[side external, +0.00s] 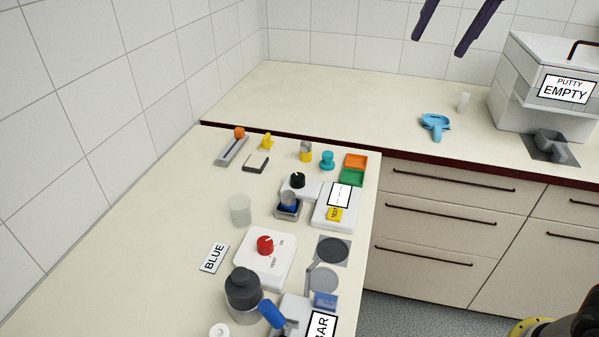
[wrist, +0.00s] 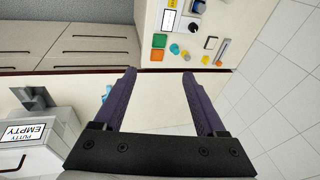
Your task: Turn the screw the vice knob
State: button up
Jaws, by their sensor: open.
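My gripper (side external: 438,46) shows as two dark purple fingers at the top of the side view, apart and empty, high above the back counter. In the wrist view the open fingers (wrist: 158,72) have nothing between them. No part is clearly marked as a vice. Candidates in the side view are a black knob (side external: 297,180) on a pale base, a small grey fixture with blue inside (side external: 288,207), and an orange knob (side external: 239,132) on a grey rail (side external: 232,150). I cannot tell which is the vice knob. My gripper is far from all of them.
A red dial (side external: 265,245) on a white plate, a dark grey bottle (side external: 243,292) and a blue handle (side external: 271,314) crowd the near counter. Orange and green trays (side external: 356,160) sit by its right edge. A grey PUTTY EMPTY box (side external: 547,85) stands on the back counter.

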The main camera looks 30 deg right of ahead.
jog(key=w+a+f+g, duration=0.1)
jog(key=w+a+f, duration=0.25)
jog(key=w, duration=0.55)
jog(key=g, duration=0.3)
send_over(298, 176)
notch_tip(298, 176, down, 18)
notch_tip(298, 176, down, 13)
jog(key=shift+f, duration=0.2)
grip_shut()
